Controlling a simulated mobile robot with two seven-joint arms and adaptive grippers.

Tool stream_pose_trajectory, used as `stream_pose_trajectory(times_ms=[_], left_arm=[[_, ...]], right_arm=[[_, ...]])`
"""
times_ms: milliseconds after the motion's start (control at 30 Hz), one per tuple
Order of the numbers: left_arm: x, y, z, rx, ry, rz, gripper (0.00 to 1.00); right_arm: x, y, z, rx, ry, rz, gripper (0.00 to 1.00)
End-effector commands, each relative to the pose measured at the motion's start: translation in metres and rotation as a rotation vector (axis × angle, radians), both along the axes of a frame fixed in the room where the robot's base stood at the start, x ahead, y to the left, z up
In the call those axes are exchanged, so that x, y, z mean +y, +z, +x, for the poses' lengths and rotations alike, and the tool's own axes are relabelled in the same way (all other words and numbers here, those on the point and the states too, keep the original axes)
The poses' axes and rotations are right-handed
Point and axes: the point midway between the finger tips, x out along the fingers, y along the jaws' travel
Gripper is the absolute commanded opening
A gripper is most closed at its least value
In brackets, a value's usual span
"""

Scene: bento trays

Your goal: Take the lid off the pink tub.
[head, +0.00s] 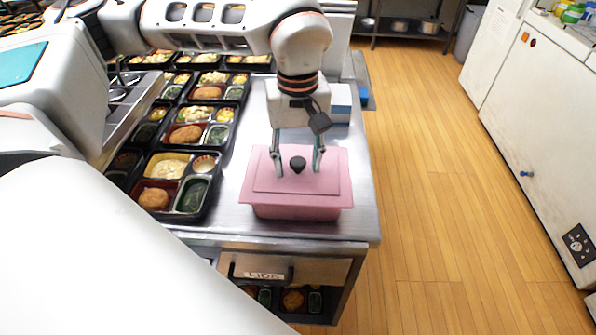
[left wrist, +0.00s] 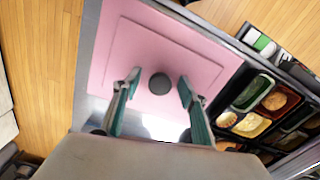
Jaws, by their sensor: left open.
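The pink tub (head: 297,212) stands near the front right corner of the steel counter. Its pink lid (head: 325,183) is on it, with a round dark knob (head: 297,164) in the middle. In the left wrist view the lid (left wrist: 140,45) and the knob (left wrist: 159,84) show from above. My left gripper (head: 298,172) is open over the lid, with one finger on each side of the knob. In the left wrist view my left gripper (left wrist: 158,84) has a clear gap between each finger and the knob. My right gripper is not in view.
Black bento trays (head: 214,203) with food fill the counter left of the tub. A blue and white box (head: 341,103) stands behind the tub. Open wooden floor (head: 440,200) lies to the right.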

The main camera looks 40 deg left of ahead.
Motion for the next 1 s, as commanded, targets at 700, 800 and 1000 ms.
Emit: stream_pose_trajectory(times_ms=[700, 800, 1000], left_arm=[[0.0, 0.006, 0.001, -0.002, 0.0, 0.001, 0.0], [0.0, 0.014, 0.001, -0.005, 0.0, 0.001, 0.0], [0.0, 0.048, 0.002, -0.008, 0.001, 0.001, 0.0]], right_arm=[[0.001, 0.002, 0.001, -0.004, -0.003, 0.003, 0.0], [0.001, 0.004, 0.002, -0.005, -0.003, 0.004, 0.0], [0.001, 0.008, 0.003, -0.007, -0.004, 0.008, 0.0]])
